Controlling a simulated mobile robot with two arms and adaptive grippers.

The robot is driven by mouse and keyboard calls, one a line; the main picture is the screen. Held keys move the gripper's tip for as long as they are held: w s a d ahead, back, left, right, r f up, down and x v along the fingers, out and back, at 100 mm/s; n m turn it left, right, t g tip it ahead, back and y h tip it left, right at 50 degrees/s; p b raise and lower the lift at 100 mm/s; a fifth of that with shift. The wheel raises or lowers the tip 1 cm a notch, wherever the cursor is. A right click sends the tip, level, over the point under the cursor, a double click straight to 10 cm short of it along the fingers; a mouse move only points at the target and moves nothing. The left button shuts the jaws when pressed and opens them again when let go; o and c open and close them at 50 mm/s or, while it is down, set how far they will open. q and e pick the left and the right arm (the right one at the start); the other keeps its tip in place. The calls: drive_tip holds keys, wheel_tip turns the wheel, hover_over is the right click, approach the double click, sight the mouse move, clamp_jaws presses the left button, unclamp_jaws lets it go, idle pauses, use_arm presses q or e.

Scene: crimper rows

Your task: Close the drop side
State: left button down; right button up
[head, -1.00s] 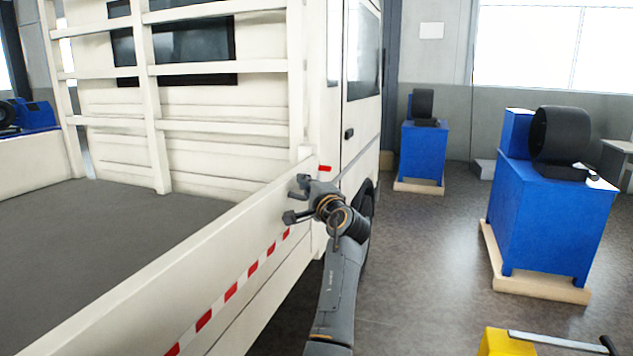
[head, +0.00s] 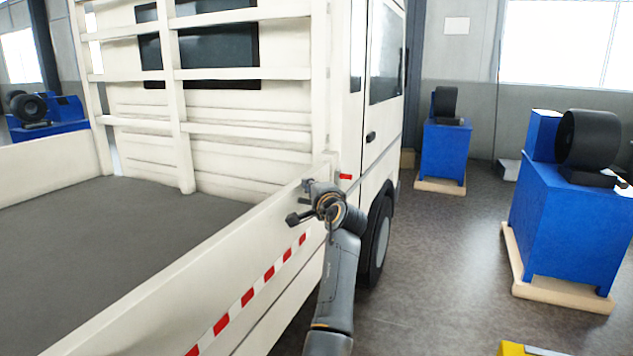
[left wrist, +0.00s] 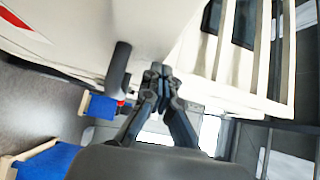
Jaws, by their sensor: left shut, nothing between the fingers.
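The drop side (head: 190,290) is a long white panel with a red-and-white stripe. It stands about upright along the truck bed's near side. Its far end is close to the white corner post (head: 320,110); I cannot tell if they are flush. My left gripper (head: 300,203) is at the panel's upper outer face near that end. In the left wrist view its fingers (left wrist: 160,72) are together with nothing between them, close to the white surface. A dark handle-like piece (left wrist: 118,62) is beside them; I cannot tell if they touch. My right gripper is not in view.
The truck cab (head: 375,120) and its wheel (head: 378,240) are beyond the corner. Blue machine stands (head: 565,220) on wooden pallets are at the right. A yellow object (head: 515,349) shows at the bottom edge. The floor between truck and stands is clear.

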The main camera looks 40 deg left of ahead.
use_arm(q)
drive_tip(key=shift+s+a, duration=0.1)
drive_tip(key=shift+a, duration=0.05)
drive_tip(key=v, duration=1.2)
drive_tip(key=shift+d, duration=0.2)
